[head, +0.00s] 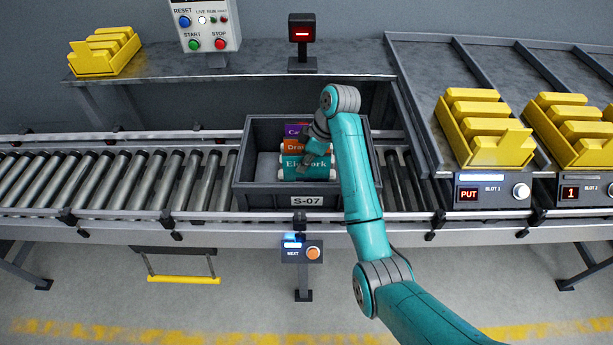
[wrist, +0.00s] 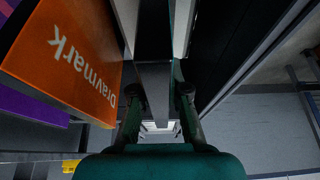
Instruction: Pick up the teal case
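The teal case (head: 295,162), lettered in white, lies in the front part of the grey tote (head: 262,198) marked S-07, in front of an orange case (head: 292,146) and a purple case (head: 294,130). My gripper (head: 312,160) reaches down into the tote over the teal case's right part and hides some of it. Little of the teal case can be made out there.
The tote sits on a roller conveyor (head: 110,180). Its left part is empty. Yellow bins stand on the right rack (head: 483,125) and the back shelf (head: 104,50). A post with a scanner-like red display (head: 302,30) rises behind, and a NEXT button box (head: 302,249) stands in front.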

